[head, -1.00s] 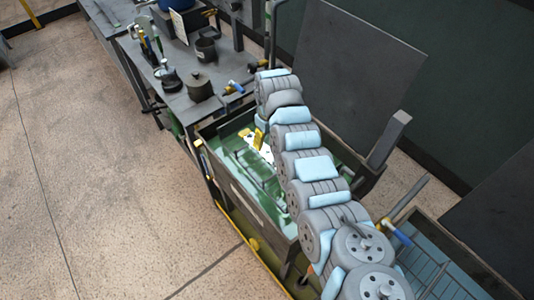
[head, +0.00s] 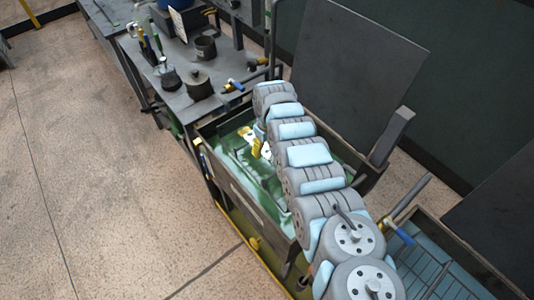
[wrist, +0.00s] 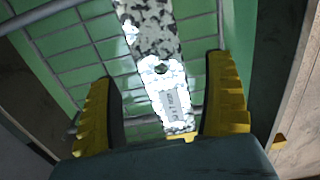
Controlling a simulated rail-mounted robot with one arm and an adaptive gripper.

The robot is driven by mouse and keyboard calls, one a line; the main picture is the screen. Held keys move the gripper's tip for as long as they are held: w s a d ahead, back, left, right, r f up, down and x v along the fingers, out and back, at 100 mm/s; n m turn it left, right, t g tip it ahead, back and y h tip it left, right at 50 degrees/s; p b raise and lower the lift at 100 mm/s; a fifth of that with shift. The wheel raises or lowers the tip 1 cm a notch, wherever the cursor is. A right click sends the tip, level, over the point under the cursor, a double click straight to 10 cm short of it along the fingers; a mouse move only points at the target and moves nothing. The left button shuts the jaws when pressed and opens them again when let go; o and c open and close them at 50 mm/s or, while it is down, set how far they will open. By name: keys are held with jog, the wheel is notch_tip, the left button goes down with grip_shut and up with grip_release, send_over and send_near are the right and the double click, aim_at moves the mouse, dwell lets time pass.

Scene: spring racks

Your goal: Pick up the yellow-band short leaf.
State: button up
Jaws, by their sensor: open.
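A flat leaf (wrist: 170,98), speckled dark grey and bright white with a small round hole, runs lengthwise between my fingers in the wrist view. A thin yellow band (wrist: 183,136) shows at its near end, close to my palm. My gripper (wrist: 162,74) is open, with one yellow ribbed finger on each side of the leaf and visible gaps between. In the head view my gripper (head: 257,142) is low inside the green-lined tank (head: 228,180), partly hidden by my arm. The leaf's far end runs out of the wrist view.
Wire bars (wrist: 75,28) cross the green tiled floor around the leaf. Tank walls (wrist: 300,85) stand close at the sides. A bench (head: 160,75) with dark pots adjoins the tank, and a raised dark panel (head: 355,65) stands behind it. A second tank with a rack (head: 430,265) is at right.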

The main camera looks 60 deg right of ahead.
aim_at(267, 153)
jog(key=shift+w+f+b, duration=0.1)
jog(key=shift+f+b, duration=0.55)
jog(key=shift+f, duration=0.8)
jog(key=shift+r, duration=0.1)
jog(key=c, duration=1.3)
jog(key=shift+c, duration=0.3)
